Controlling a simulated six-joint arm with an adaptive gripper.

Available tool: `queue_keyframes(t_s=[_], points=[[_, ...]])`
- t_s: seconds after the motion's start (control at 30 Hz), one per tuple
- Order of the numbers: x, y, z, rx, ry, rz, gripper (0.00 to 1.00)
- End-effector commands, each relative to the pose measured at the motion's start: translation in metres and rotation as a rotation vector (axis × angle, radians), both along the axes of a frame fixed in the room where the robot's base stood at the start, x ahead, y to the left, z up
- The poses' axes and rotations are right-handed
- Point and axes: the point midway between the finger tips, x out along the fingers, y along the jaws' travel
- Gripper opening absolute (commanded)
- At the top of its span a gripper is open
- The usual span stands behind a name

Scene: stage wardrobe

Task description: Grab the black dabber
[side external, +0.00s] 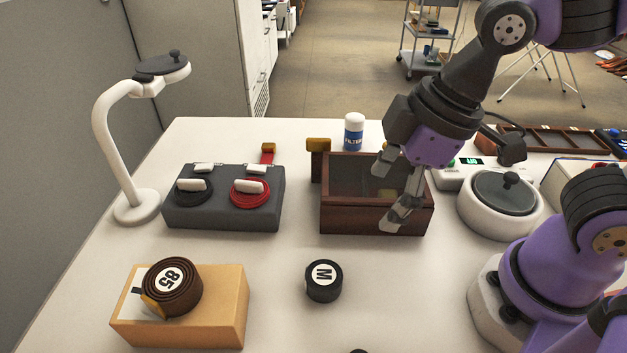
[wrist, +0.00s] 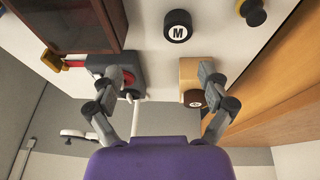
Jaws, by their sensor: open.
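A short black round piece marked M (side external: 323,281) stands on the white table in front of the brown case; it also shows in the wrist view (wrist: 177,25). Only a dark sliver of something (side external: 358,351) shows at the bottom edge of the side view. I cannot tell for certain which is the black dabber. My gripper (side external: 396,218) is open and empty, by the front right of the brown case, apart from both pieces. Its two fingers show in the wrist view (wrist: 157,85).
The brown glass-topped case (side external: 350,212) stands behind the M piece. A tan block (side external: 225,305) with a brown coil marked 85 (side external: 174,287) is at front left. A grey box (side external: 224,211), a white stand (side external: 103,140) and a filter bottle (side external: 353,133) are farther back.

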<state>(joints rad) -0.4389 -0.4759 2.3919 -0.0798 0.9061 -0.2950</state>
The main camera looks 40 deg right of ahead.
Motion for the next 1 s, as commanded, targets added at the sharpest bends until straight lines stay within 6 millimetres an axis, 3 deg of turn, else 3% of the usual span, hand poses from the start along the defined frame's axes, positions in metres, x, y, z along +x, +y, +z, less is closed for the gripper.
queue_keyframes(t_s=[0.03,0.13,0.2,0.33,0.5,1.0], points=[[-0.012,0.026,-0.008,-0.031,0.034,0.191,0.89],[-0.038,0.064,-0.021,-0.082,0.074,0.52,0.89],[-0.056,0.083,-0.028,-0.11,0.093,0.703,0.89],[-0.078,0.102,-0.037,-0.139,0.113,0.908,0.89],[-0.086,0.108,-0.06,-0.148,0.123,0.966,0.89],[-0.08,0.116,-0.122,-0.148,0.121,0.958,0.89]])
